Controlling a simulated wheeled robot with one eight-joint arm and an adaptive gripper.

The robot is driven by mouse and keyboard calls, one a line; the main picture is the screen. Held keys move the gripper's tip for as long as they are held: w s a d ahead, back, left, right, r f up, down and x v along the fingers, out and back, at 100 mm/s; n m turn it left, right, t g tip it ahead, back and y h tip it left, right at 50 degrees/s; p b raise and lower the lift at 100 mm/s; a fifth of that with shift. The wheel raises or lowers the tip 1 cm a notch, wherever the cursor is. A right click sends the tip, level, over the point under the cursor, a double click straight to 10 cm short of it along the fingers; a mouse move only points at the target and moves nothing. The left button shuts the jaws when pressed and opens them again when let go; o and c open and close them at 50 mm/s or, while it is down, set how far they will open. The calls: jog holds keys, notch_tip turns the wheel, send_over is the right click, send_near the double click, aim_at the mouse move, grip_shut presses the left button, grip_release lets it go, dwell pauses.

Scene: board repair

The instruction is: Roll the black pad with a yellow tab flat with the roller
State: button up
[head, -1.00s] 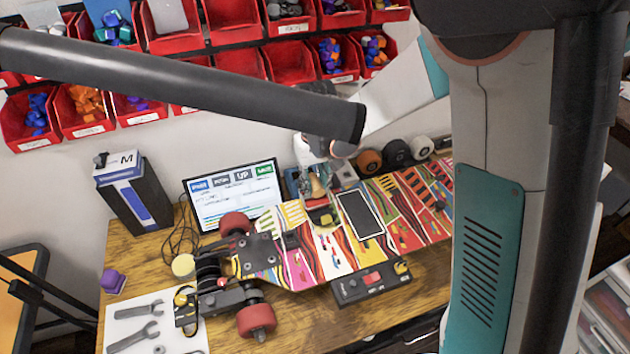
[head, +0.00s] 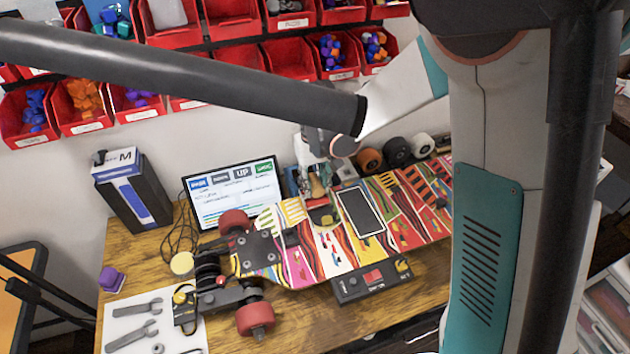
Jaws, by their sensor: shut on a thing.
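A black rectangular pad (head: 360,212) with a pale border lies flat on the colourful skateboard deck (head: 300,262), in the middle of the head view. I cannot make out a yellow tab on it. My gripper (head: 319,190) points down over the deck, just left of the pad. It is shut on a small tool, probably the roller (head: 323,215), whose dark, olive-looking lower end is at or near the deck surface. The fingers partly hide the tool, and I cannot tell whether it touches the deck or the pad's left edge.
A black control box (head: 372,281) with a red switch sits at the deck's front edge. A truck with red wheels (head: 255,318) is at the left. A monitor (head: 235,195) stands behind, and spare wheels (head: 397,152) line the wall. Red bins (head: 232,62) hang above.

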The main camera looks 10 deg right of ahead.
jog(key=shift+f, duration=0.15)
jog(key=shift+s, duration=0.1)
jog(key=shift+s+d, duration=0.25)
jog(key=shift+s, duration=0.95)
jog(key=shift+s, duration=0.15)
jog(key=shift+s+d, duration=0.15)
jog(key=shift+s, duration=0.5)
jog(key=shift+s+d, duration=0.15)
jog(key=shift+s, duration=0.45)
jog(key=shift+w+a+b, duration=0.15)
jog(key=shift+w+a, duration=0.05)
jog(key=shift+w, duration=0.7)
jog(key=shift+w+a+b, duration=0.15)
jog(key=shift+w+b, duration=0.05)
jog(key=shift+w, duration=0.65)
jog(key=shift+w+a+b, duration=0.15)
jog(key=shift+w+a, duration=0.05)
jog(key=shift+w, duration=0.7)
jog(key=shift+s, duration=0.1)
